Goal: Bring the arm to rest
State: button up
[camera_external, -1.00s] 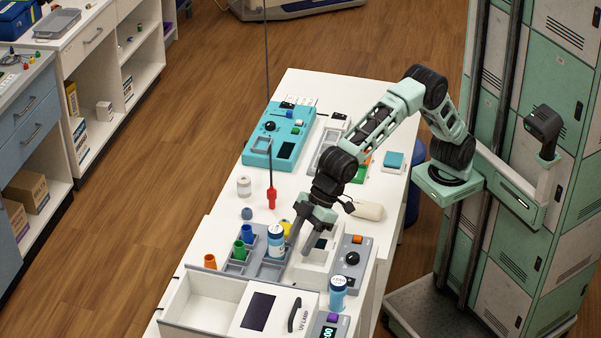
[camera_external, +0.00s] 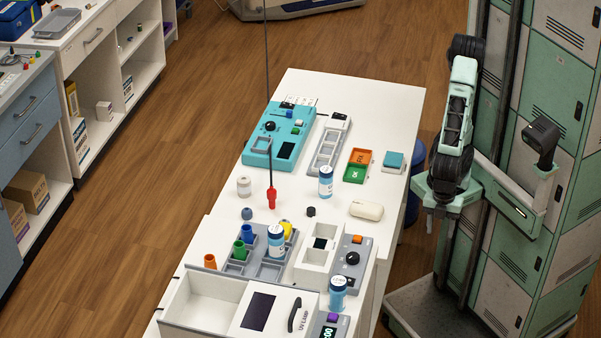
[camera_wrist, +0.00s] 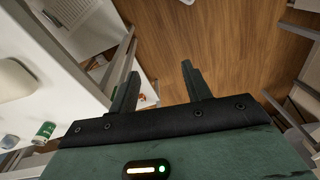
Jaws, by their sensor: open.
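My arm is folded against its column at the right of the external view, clear of the white table (camera_external: 375,103). My gripper (camera_external: 437,226) hangs beside the table's right edge, pointing down. In the wrist view my gripper (camera_wrist: 160,85) shows two fingers apart with nothing between them. Below them are the wooden floor (camera_wrist: 225,50) and, at left, part of the white table.
The table holds a teal device (camera_external: 280,135), a grey rack (camera_external: 262,252) with coloured tubes, a blue-and-white bottle (camera_external: 326,182) and a white rounded case (camera_external: 366,210). An open white drawer box (camera_external: 200,302) is at the front. Lockers (camera_external: 560,190) stand behind my column.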

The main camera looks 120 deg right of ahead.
notch_tip(320, 180, up, 16)
jog(key=s+d+p, duration=0.1)
jog(key=s+p, duration=0.1)
jog(key=p, duration=1.5)
jog(key=shift+s, duration=0.15)
